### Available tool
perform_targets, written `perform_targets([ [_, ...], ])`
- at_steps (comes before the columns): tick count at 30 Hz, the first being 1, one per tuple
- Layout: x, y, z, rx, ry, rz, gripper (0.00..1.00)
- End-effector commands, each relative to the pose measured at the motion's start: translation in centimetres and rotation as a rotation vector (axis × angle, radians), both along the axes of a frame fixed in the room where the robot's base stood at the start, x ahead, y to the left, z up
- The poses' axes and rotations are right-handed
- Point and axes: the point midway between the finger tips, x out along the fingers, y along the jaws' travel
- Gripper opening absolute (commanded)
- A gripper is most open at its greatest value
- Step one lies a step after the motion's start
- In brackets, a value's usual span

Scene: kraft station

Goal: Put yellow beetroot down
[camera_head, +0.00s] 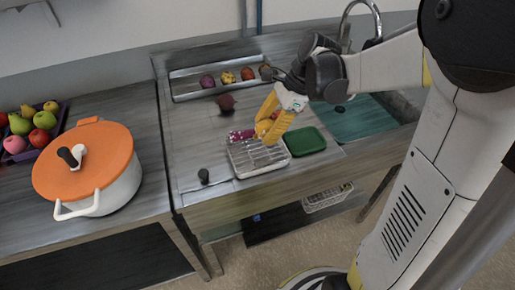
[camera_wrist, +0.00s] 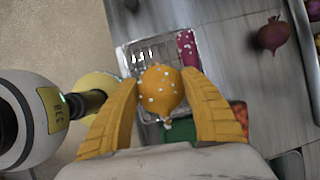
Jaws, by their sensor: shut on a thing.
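The yellow beetroot (camera_wrist: 161,88) is a round, orange-yellow root with pale specks. My gripper (camera_wrist: 160,95) is shut on it, with one yellow finger on each side. In the head view my gripper (camera_head: 268,122) holds the yellow beetroot (camera_head: 264,127) over or at the back right part of a wire basket (camera_head: 250,166). The basket (camera_wrist: 125,62) lies behind the beetroot in the wrist view. I cannot tell whether the beetroot touches it. The fingers hide part of the beetroot in the head view.
A speckled magenta item (camera_head: 236,136) lies at the basket's back edge. A green tray (camera_head: 305,141) stands right of the basket. A dark red beetroot (camera_head: 226,102) lies behind on the counter. Several vegetables sit in a back trough (camera_head: 212,95). An orange-lidded pot (camera_head: 85,165) stands left.

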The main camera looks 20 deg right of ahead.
Motion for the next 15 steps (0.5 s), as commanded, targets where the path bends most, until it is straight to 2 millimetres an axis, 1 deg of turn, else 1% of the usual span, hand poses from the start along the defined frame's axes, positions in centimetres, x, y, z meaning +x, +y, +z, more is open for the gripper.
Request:
perform_targets([
  [1, -0.1, 0.8, -0.7, 0.000, -0.001, 0.004, 0.18],
  [5, -0.3, 1.8, -1.2, 0.000, 0.000, 0.001, 0.18],
  [8, -0.3, 2.0, -1.7, 0.000, -0.001, 0.000, 0.18],
  [13, -0.3, 2.0, -4.5, 0.000, -0.001, 0.000, 0.18],
  [15, -0.3, 1.9, -5.2, 0.000, -0.001, 0.000, 0.18],
])
